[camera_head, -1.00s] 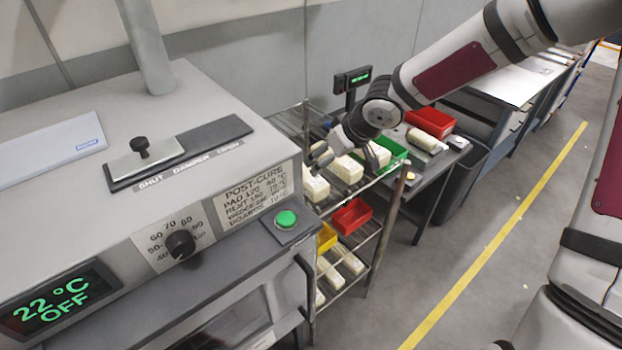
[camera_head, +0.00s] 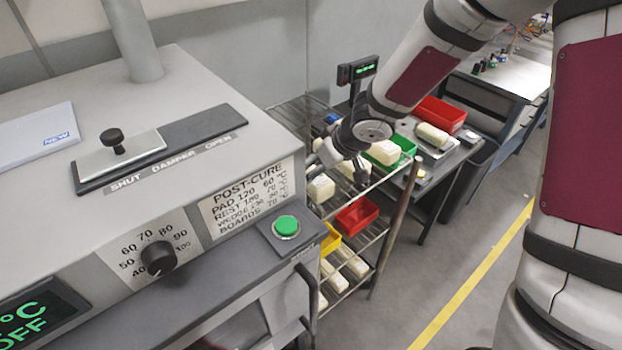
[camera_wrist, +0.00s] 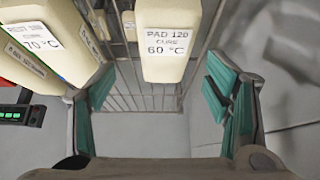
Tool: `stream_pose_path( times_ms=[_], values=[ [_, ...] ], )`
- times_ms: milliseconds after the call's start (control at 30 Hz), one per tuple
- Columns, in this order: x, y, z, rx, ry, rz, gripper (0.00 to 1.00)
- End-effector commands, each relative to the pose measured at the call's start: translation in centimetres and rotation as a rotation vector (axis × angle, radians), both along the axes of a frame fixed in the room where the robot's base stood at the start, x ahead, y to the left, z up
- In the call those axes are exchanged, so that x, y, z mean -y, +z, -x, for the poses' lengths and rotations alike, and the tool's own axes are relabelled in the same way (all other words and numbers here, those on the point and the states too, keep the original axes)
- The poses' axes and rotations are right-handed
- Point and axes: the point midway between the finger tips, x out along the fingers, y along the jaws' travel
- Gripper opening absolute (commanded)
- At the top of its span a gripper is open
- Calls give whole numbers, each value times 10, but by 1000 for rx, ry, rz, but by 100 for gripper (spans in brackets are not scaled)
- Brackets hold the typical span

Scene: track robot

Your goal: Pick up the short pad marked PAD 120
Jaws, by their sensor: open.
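The pale cream pad marked PAD 120, CURE 60 °C (camera_wrist: 168,62) is at the top middle of the wrist view, its label facing me. My gripper (camera_wrist: 163,92) is open, with one teal finger pad on each side of the view. The PAD 120 pad lies ahead, between the lines of the fingers, and neither finger visibly touches it. Its far end is cut off by the frame. In the head view my gripper (camera_head: 322,157) is at the rack's upper shelf, close to several cream pads. I cannot tell which of these is PAD 120.
Another cream pad, labelled 70 °C (camera_wrist: 62,38), is close on the left in the wrist view. The wire rack (camera_head: 385,215) also holds a red bin (camera_head: 357,215) and a green bin (camera_head: 406,144). The oven (camera_head: 225,140) stands at the left.

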Motion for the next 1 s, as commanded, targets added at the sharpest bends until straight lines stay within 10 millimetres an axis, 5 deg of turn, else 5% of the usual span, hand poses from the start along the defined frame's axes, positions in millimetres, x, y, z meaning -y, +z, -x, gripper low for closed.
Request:
stream_pose_path(
  times_ms=[600, 967, 1000],
  values=[
    [-18, -42, -18, -2, 3, 1, 71],
    [-19, -44, -19, 0, 1, 0, 71],
    [-19, -44, -19, 0, 1, 0, 62]
  ],
)
